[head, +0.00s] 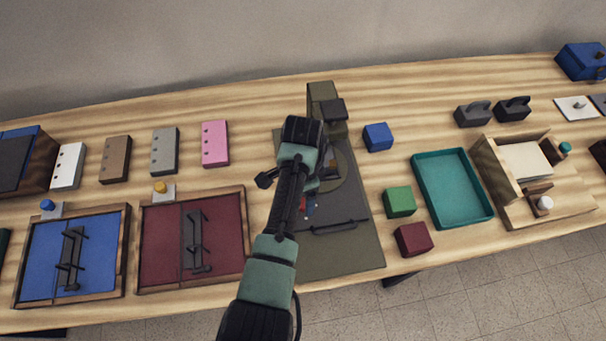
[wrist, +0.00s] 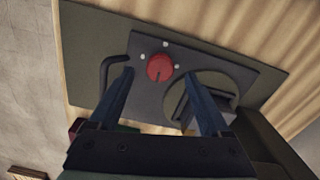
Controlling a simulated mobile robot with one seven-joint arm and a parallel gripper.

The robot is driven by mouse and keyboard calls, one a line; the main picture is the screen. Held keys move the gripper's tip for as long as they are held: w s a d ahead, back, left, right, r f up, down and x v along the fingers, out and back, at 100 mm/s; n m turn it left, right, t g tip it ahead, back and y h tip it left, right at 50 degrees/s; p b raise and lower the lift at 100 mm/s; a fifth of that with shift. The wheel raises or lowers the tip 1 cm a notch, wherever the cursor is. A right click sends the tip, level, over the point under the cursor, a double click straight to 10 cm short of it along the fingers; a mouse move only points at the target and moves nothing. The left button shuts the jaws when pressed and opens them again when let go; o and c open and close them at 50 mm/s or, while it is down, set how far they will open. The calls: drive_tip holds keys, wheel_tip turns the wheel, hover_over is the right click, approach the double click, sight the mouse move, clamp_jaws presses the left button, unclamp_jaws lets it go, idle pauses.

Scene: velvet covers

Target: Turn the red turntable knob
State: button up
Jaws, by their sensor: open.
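The red knob (wrist: 159,68) sits on a dark grey panel (wrist: 142,88) of the turntable, with small white marks around it. My gripper (wrist: 158,76) is open, and in the wrist view its two blue fingers lie on either side of the knob with clear gaps. I cannot tell how far the tips are above the panel. A round platter (wrist: 181,98) lies right of the knob, partly behind the right finger. In the head view the olive turntable base (head: 355,255) is at the middle of the table, and my arm hides most of the knob area.
A dark handle (head: 335,228) is on the turntable's front part. A blue block (head: 378,137), a green block (head: 399,202) and a dark red block (head: 413,239) stand to its right, near a teal tray (head: 486,211). A dark red framed panel (head: 160,245) lies to its left.

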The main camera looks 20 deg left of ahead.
wheel_tip(320, 180, up, 10)
drive_tip(key=shift+b, duration=0.3)
